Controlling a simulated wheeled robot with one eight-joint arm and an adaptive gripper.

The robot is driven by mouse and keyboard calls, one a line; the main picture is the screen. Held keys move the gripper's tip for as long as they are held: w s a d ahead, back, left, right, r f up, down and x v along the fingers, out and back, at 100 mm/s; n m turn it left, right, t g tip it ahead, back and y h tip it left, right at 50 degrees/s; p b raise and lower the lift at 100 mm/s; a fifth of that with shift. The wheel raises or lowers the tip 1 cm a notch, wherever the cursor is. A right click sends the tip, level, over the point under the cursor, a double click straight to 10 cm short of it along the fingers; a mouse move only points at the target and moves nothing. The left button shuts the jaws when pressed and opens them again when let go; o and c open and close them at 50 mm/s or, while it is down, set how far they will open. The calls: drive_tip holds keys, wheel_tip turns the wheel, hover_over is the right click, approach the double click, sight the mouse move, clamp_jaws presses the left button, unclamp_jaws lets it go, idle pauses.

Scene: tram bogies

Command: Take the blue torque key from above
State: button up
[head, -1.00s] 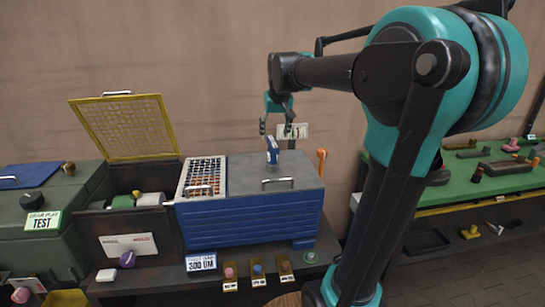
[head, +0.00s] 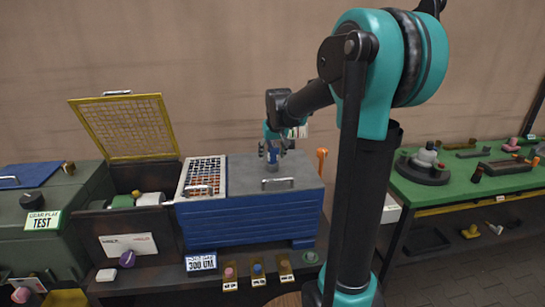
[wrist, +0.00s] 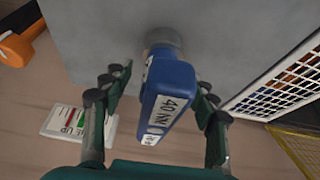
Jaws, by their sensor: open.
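The blue torque key (wrist: 178,82) stands on the grey top of the blue box (head: 248,222). It has white labels, one reading 40 NM, and a round grey foot at its far end in the wrist view. In the head view the key (head: 272,154) is partly covered by my gripper (head: 276,146).
A white grid (head: 222,176) lies left on the box top, and a handle (head: 278,183) is at its front. An orange-handled thing (head: 321,157) stands right of the box. A yellow mesh lid (head: 125,128) is raised at left. A label card (wrist: 64,121) shows below.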

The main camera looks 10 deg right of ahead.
clamp_jaws()
idle(0.4)
